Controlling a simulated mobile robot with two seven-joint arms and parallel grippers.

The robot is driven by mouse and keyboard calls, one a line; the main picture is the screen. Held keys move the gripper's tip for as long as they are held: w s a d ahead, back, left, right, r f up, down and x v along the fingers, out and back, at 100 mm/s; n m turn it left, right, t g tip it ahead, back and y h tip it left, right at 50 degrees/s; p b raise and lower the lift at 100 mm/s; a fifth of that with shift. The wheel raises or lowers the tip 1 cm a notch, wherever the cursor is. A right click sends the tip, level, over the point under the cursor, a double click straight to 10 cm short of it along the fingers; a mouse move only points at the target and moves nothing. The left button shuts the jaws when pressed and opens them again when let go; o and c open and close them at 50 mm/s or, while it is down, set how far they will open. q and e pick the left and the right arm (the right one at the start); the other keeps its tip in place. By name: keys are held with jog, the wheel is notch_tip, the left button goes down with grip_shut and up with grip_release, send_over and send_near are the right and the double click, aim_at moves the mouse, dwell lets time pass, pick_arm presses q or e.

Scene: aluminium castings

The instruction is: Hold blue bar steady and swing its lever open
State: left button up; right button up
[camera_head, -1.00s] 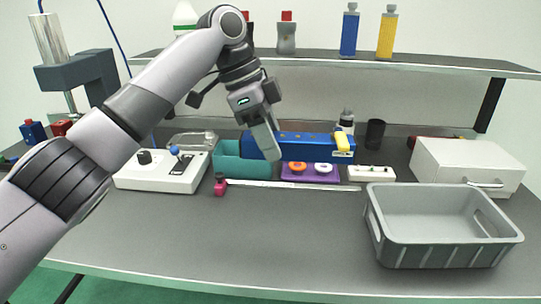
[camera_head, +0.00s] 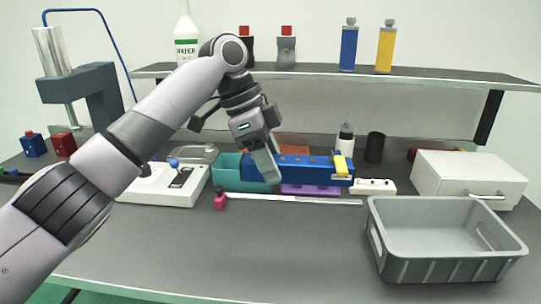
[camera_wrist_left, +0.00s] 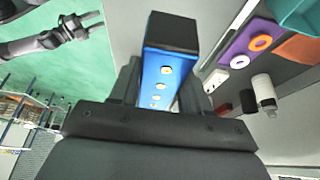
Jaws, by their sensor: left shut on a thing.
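The blue bar (camera_head: 305,170) is held level above the back of the bench, its long side facing the head camera. A yellow lever (camera_head: 341,165) sits at its right end and appears folded against the bar. My left gripper (camera_head: 270,172) is shut on the bar near its left end. In the left wrist view, the bar (camera_wrist_left: 165,65) lies between the fingers, with a black end and a row of round studs; the lever is hidden there. My right gripper (camera_wrist_left: 76,27) shows in the left wrist view, apart from the bar, with fingers spread and empty.
A grey crate (camera_head: 445,235) and a white drawer box (camera_head: 470,178) stand right. A white switch box (camera_head: 165,185) stands left. The front bench is clear.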

pick_arm(q)
jog(key=b, duration=0.1)
send_over(277, 248)
jog(key=a, duration=0.1)
jog(key=shift+f, duration=3.15)
jog(key=shift+a+f+b, duration=0.2)
jog(key=shift+f+b, duration=0.7)
jog(key=shift+f, duration=4.8)
jog(key=shift+r+p, duration=0.1)
jog(key=shift+p, duration=0.55)
